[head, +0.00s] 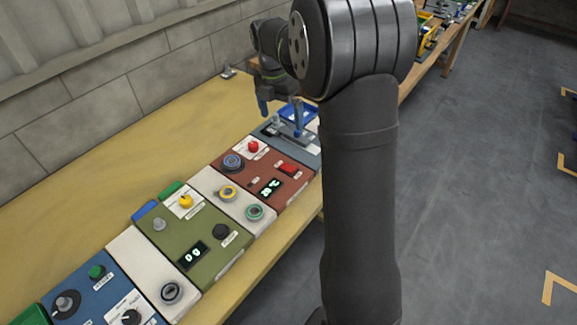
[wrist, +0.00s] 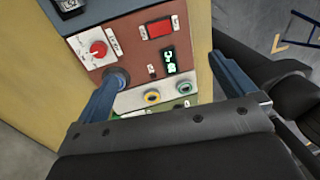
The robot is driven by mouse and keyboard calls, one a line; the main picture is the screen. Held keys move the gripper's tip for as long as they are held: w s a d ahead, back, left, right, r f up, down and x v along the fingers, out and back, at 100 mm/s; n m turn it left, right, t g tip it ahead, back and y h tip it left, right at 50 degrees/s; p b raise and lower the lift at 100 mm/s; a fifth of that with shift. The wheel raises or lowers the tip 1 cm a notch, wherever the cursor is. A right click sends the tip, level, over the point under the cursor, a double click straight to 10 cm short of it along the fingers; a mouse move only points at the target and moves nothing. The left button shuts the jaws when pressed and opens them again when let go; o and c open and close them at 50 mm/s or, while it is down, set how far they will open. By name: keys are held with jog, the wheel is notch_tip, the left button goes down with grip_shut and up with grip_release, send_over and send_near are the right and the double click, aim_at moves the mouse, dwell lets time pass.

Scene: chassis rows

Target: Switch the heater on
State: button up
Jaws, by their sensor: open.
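A red-brown panel (head: 225,171) sits in the row on the bench; it also shows in the wrist view (wrist: 130,52). It carries a red rocker switch (head: 288,168), a small lit green display (head: 270,187), a red knob on a white plate (head: 253,146) and a blue-grey round knob (head: 232,162). Its labels are too small to read, so I cannot tell if it is the heater. My gripper (head: 281,110) is open and empty above the far end of the row. In the wrist view its blue fingers (wrist: 166,68) spread across the panel, the left tip near the blue-grey knob.
A cream panel (head: 207,186) with yellow and green rings, an olive panel (head: 168,240) with a display and a blue panel (head: 62,275) continue the row nearer. A grey-blue unit (head: 308,146) stands beyond. The bench (head: 120,175) is clear towards the wall.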

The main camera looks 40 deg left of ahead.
jog(key=shift+r, duration=0.4)
